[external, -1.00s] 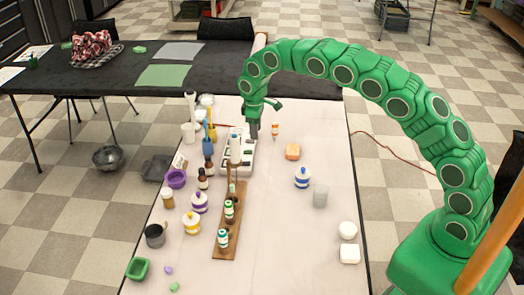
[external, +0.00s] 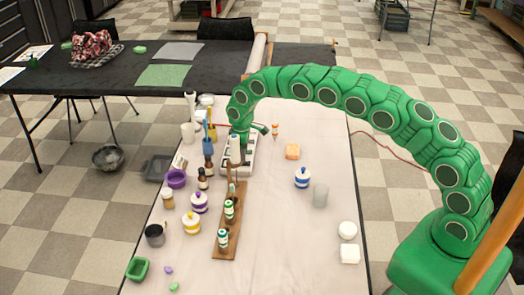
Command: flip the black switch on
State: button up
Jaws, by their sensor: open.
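A white power strip or switch box (external: 248,162) with dark switches or sockets lies on the pale table, left of its middle. The black switch itself is too small and too covered by my arm to pick out. My gripper (external: 244,142) points down over the far part of the white box, at or just above its top. I cannot tell whether it touches a switch. The fingertips are small and partly hidden by the green wrist. The gripper holds nothing that I can see.
A wooden rack (external: 230,222) with small green-and-white bottles stands in front of the box. Several bottles and jars line the left side, with a purple bowl (external: 176,179).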

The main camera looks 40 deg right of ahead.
jog(key=shift+s+f, duration=0.1)
jog(key=shift+f, duration=1.45)
grip_shut()
